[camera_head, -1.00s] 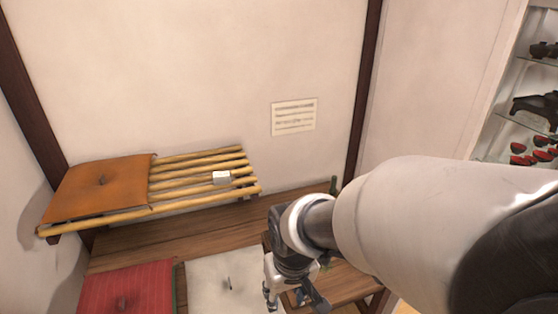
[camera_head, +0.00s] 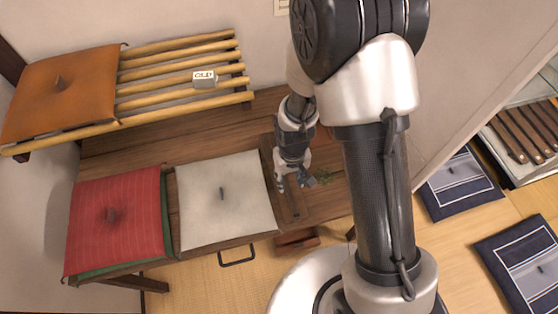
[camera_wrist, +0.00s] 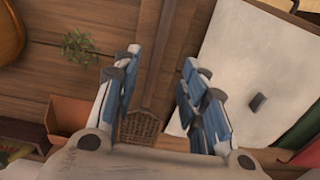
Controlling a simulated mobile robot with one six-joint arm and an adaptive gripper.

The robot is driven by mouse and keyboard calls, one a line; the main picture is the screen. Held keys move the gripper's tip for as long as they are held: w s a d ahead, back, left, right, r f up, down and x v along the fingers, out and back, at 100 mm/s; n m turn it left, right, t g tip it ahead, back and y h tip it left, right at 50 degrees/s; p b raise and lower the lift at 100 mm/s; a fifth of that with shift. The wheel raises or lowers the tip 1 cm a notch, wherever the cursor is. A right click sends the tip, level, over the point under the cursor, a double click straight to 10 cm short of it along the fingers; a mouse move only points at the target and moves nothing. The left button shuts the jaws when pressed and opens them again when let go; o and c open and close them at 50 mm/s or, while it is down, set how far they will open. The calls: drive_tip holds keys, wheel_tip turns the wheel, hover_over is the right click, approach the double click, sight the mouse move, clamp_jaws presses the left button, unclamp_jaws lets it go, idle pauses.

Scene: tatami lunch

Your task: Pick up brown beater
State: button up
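The brown beater lies on the wooden bench. In the wrist view its woven head (camera_wrist: 140,126) shows low in the picture, between the finger bases, and a long thin handle (camera_wrist: 158,60) runs up from it. In the head view only part of what looks like its handle (camera_head: 294,207) shows; the rest is hidden behind my gripper. My gripper (camera_head: 296,184) points down over this right part of the bench. In the wrist view the fingers of my gripper (camera_wrist: 160,60) are spread wide on either side of the handle, with visible gaps and nothing held.
A white cushion (camera_head: 222,225) lies left of my gripper, with a red cushion (camera_head: 125,240) beyond it. A slatted rack (camera_head: 170,63) holds an orange cushion (camera_head: 75,105) and a small white block (camera_head: 204,79).

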sight(290, 192)
wheel_tip(290, 192, down, 8)
drive_tip(key=b, duration=0.3)
drive_tip(key=shift+d+f, duration=0.1)
drive_tip(key=shift+f, duration=0.1)
drive_tip(key=shift+r, duration=0.1)
drive_tip(key=shift+c, duration=0.4)
clamp_jaws()
